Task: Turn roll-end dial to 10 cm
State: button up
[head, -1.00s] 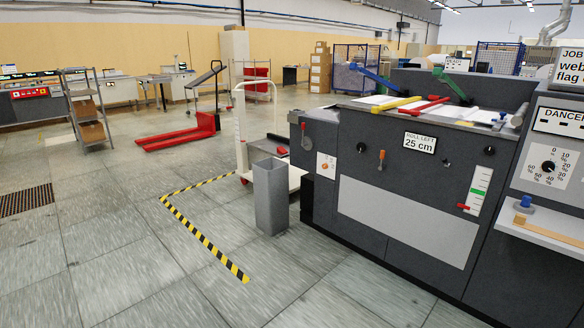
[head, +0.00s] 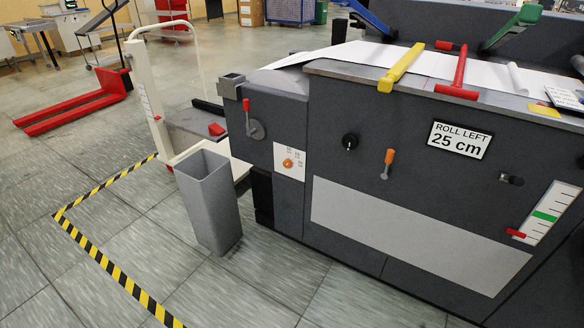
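A small white plate (head: 290,160) with an orange round dial (head: 288,163) sits low on the left end of the dark grey machine front. Small marks are printed above the dial, too small to read, and I cannot tell its setting. I take this as the roll-end dial. A sign (head: 459,140) on the machine reads "ROLL LEFT 25 cm". My gripper is not in view.
A black knob (head: 350,141), an orange lever (head: 388,163) and a red-handled lever (head: 250,120) are on the same machine (head: 330,110). A grey bin (head: 209,200) stands on the floor before its left end, near a white trolley (head: 155,100). Floor in front is clear.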

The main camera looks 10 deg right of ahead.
aim_at(287, 163)
jog(key=i+j, duration=0.1)
jog(key=i, duration=0.25)
jog(key=i+j, duration=0.35)
jog(key=i+j+z, duration=0.15)
jog(key=i+j, duration=0.55)
jog(key=j, duration=0.15)
jog(key=i+j+z, duration=0.15)
jog(key=i+j, duration=0.15)
jog(key=j, duration=0.15)
jog(key=i+j, duration=0.35)
jog(key=j+z, duration=0.05)
jog(key=j, duration=0.05)
